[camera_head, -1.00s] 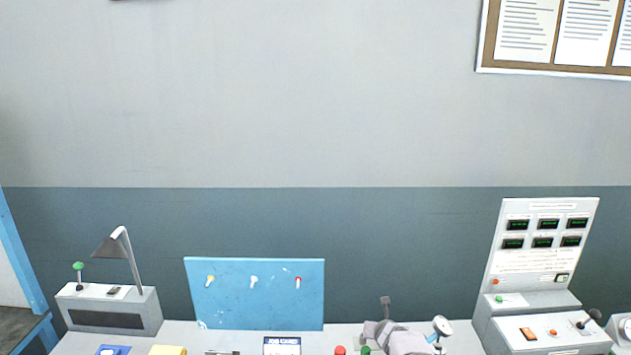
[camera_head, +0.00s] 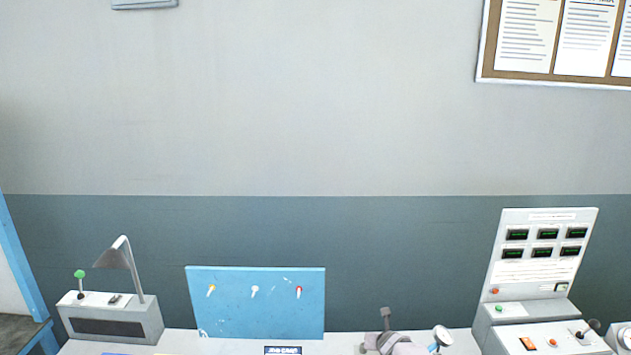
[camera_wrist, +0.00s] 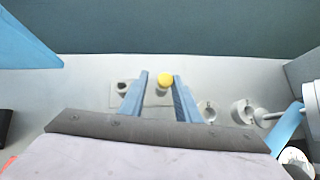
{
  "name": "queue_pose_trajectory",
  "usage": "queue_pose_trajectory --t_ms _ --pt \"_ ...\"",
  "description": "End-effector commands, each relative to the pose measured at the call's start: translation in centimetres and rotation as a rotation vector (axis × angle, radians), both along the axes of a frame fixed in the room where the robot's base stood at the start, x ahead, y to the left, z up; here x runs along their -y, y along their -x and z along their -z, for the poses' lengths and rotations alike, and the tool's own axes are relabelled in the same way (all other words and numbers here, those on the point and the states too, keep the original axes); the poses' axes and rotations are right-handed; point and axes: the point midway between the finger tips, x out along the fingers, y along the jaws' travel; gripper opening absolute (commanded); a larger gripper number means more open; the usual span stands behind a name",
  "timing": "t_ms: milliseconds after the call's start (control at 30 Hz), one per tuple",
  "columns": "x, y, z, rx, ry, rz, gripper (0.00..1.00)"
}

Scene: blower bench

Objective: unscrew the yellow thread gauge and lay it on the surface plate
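In the wrist view, a round yellow knob (camera_wrist: 165,79), which looks like the top of the yellow thread gauge, shows between and just beyond my fingertips. A light grey part shows under it; its thread is not visible. My gripper (camera_wrist: 160,76) is open, with its two blue fingers apart and nothing held between them. I cannot tell how far the knob is from the fingertips in depth. I cannot make out the surface plate in either view.
In the wrist view, a grey plate with holes (camera_wrist: 123,88) lies left of the knob and grey round fittings (camera_wrist: 243,111) lie right. In the head view, a blue tool board (camera_head: 255,318), a lamp (camera_head: 122,255) and a control panel (camera_head: 540,250) stand along the bench.

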Motion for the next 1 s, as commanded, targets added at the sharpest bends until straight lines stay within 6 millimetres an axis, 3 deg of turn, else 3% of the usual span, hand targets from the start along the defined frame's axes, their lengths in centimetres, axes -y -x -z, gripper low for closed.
queue_pose_trajectory --t_ms 567,1000 --pt "-0.29 -0.08 -0.04 0.001 -0.003 0.004 0.25" --pt "-0.26 -0.13 0.3 0.002 -0.001 0.157 0.25"
